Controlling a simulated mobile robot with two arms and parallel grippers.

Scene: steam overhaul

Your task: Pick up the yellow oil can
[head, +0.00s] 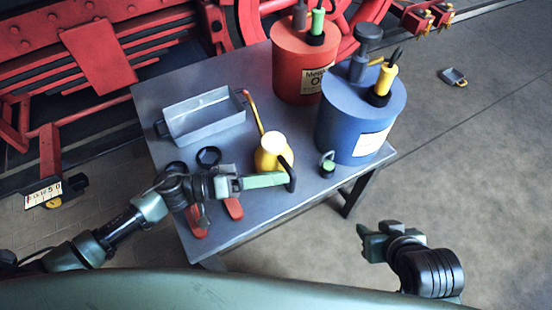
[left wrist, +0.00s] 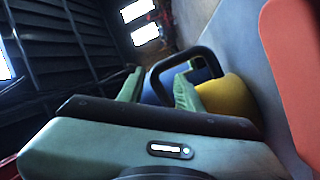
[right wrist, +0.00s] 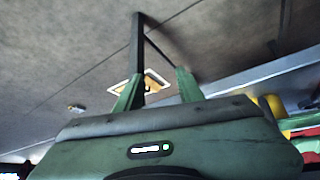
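The yellow oil can (head: 268,158) stands on the grey table, with a pale round top, a long thin spout and a black handle (head: 291,172). Its yellow body (left wrist: 228,97) and black handle (left wrist: 205,51) also show in the left wrist view. My left gripper (head: 278,179) is at the handle; its fingers are apart, with part of the handle showing between them. I cannot tell whether they touch it. My right gripper (head: 366,241) is open and empty, off the table at the lower right.
On the table (head: 253,222) are a grey tray (head: 203,117), a red drum (head: 296,66), a blue drum (head: 348,130), a small green-and-black item (head: 327,166) and red-handled tools (head: 233,208) beneath my left arm. Red machinery (head: 100,60) stands behind. Floor on the right is mostly clear.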

